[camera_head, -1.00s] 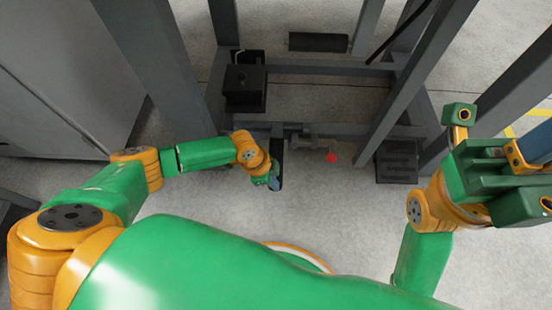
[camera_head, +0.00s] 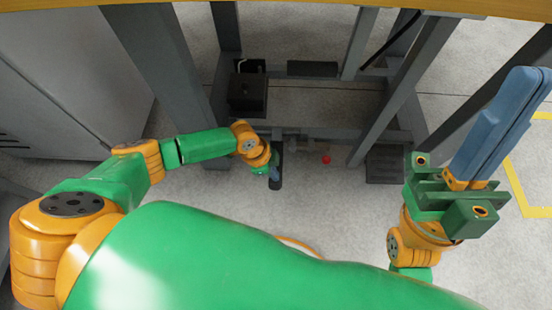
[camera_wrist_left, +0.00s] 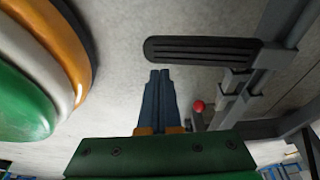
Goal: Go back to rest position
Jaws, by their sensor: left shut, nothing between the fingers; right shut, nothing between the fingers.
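My left gripper (camera_head: 274,178) hangs low near the pedal bar of the grey frame in the head view, its blue fingers pointing down. In the left wrist view its two blue fingers (camera_wrist_left: 159,95) lie side by side, shut with nothing between them. My right gripper (camera_head: 507,115) is raised at the right of the head view, its long blue fingers pointing up and to the right. They are together and empty. Neither gripper visibly touches anything.
A grey metal frame (camera_head: 402,100) stands ahead, with a black box (camera_head: 248,95) on it. A black pedal (camera_wrist_left: 203,50) and a red knob (camera_head: 326,159) are near my left gripper. A grey cabinet (camera_head: 70,75) stands left. A wooden edge (camera_head: 300,6) crosses the top.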

